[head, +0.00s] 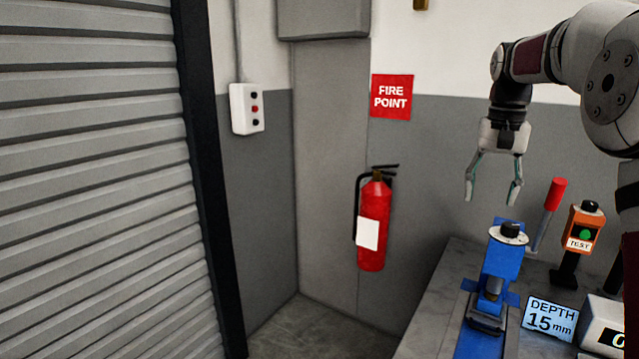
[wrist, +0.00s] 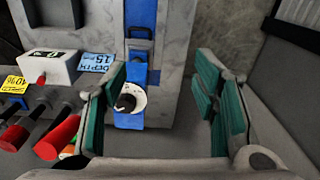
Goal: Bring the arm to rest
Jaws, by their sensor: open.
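My gripper (head: 493,188) hangs from my arm at the upper right of the head view, fingers pointing down. It is open and empty, above the blue positioner (head: 500,265) and apart from it. In the wrist view my gripper's green-padded fingers (wrist: 168,105) stand wide apart. The positioner's round white dial with a black knob (wrist: 131,98) shows between them, close to the left finger in the picture. The same dial (head: 508,234) is on top of the blue body in the head view.
A red-handled lever (head: 552,200), an orange TEST box (head: 582,228) and a DEPTH 15 mm display (head: 550,318) stand right of the positioner on the grey bench (head: 440,305). A fire extinguisher (head: 373,225) hangs on the wall. Left of the bench is open floor before a roller shutter (head: 95,180).

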